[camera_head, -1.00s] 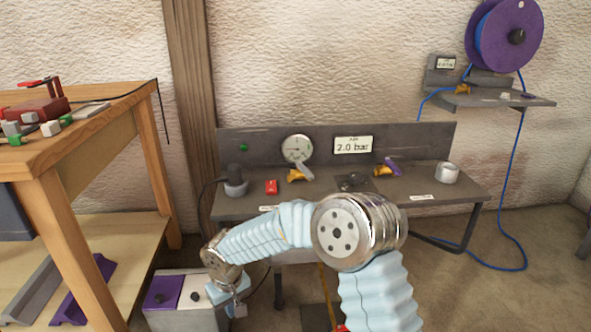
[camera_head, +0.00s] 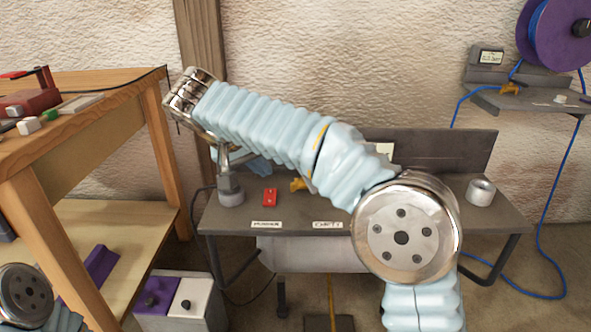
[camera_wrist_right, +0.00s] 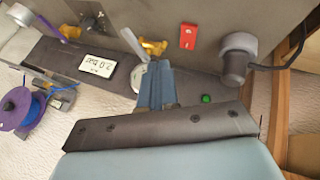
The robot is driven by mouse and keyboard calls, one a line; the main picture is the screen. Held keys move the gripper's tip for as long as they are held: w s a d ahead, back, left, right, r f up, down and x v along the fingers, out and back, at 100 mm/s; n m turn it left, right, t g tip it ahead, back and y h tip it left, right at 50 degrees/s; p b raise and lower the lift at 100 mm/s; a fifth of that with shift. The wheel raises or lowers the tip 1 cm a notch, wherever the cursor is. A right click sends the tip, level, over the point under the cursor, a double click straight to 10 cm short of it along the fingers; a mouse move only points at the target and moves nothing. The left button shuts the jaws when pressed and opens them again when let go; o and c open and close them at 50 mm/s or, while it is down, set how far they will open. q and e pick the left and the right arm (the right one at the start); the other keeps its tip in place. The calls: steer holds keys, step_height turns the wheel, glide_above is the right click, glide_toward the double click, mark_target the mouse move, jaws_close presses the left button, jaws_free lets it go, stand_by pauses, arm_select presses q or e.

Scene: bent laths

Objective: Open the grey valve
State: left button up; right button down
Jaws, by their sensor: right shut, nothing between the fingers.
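The grey valve has a brass body (camera_head: 298,184), partly hidden behind my right arm in the head view. In the right wrist view its brass body (camera_wrist_right: 153,47) and flat grey lever (camera_wrist_right: 132,42) show, with the lever slanting beside the body. My right gripper (camera_wrist_right: 152,66) is shut and empty, its fingertips close to the lever's lower end. I cannot tell whether they touch. The round gauge (camera_wrist_right: 140,78) is partly covered by the fingers. In the head view my right arm reaches over the bench and hides the gauge. My left gripper is out of view; only its arm shows at bottom left.
A purple-handled valve (camera_wrist_right: 70,32), the 2.0 bar display (camera_wrist_right: 97,66), a red switch (camera_wrist_right: 188,36) and a dark plug in a grey ring (camera_wrist_right: 236,58) are nearby. The grey bench (camera_head: 345,228) has a back panel. A wooden table (camera_head: 90,125) stands at left.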

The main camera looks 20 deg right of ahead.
steer(key=b+x, duration=0.2)
steer(key=x, duration=0.8)
steer(key=shift+s+d+r, duration=0.1)
steer(key=shift+s+d, duration=0.05)
steer(key=shift+d, duration=1.75)
